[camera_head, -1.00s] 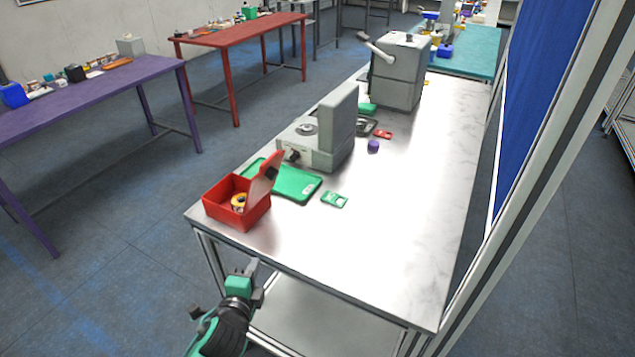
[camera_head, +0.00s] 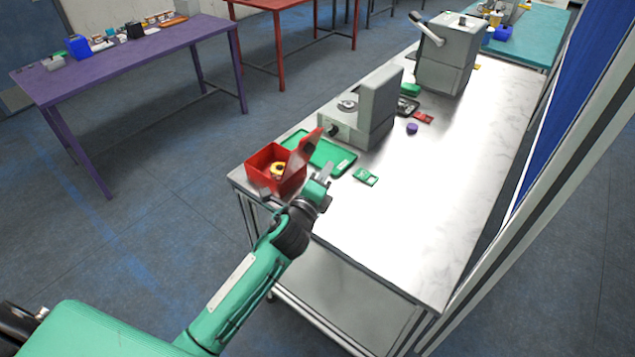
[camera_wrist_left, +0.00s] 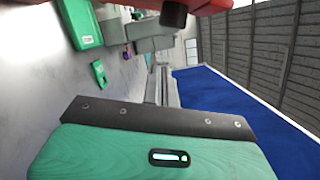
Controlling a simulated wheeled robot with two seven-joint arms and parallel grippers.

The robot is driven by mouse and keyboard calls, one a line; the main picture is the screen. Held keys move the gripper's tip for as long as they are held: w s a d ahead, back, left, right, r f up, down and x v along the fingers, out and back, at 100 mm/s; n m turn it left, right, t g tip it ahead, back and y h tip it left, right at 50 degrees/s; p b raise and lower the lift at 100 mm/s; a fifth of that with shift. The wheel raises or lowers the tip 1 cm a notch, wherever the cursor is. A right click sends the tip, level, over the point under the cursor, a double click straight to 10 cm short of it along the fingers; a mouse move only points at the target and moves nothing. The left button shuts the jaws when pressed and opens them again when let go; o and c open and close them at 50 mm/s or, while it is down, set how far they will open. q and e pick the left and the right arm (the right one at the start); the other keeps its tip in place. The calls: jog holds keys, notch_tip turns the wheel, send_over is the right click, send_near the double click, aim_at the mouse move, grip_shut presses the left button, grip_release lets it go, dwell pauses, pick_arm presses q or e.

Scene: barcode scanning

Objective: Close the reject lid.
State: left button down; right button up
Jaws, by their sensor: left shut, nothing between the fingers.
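The red reject box (camera_head: 262,165) stands at the near left corner of the metal-topped table. Its red lid (camera_head: 304,150) is open, standing up and tilted on the right side of the box. A yellow round item (camera_head: 278,170) lies inside. My left gripper (camera_head: 324,174) is shut and empty, just right of the box and in front of the lid. I cannot tell whether it touches the lid. In the left wrist view a red part, likely the lid (camera_wrist_left: 225,5), crosses the top edge with a dark knob below it.
A green tray (camera_head: 335,160) lies behind the lid, and a small green card (camera_head: 365,177) lies to the right. A grey scanner-like device (camera_head: 372,112) and a grey lever machine (camera_head: 447,55) stand farther back. The table's right half (camera_head: 440,190) is clear.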

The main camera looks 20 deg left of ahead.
pick_arm(q)
jog(key=a, duration=0.2)
jog(key=w+a+r+p, duration=0.1)
jog(key=shift+a+r, duration=0.1)
jog(key=shift+a, duration=0.1)
jog(key=shift+a+r, duration=0.1)
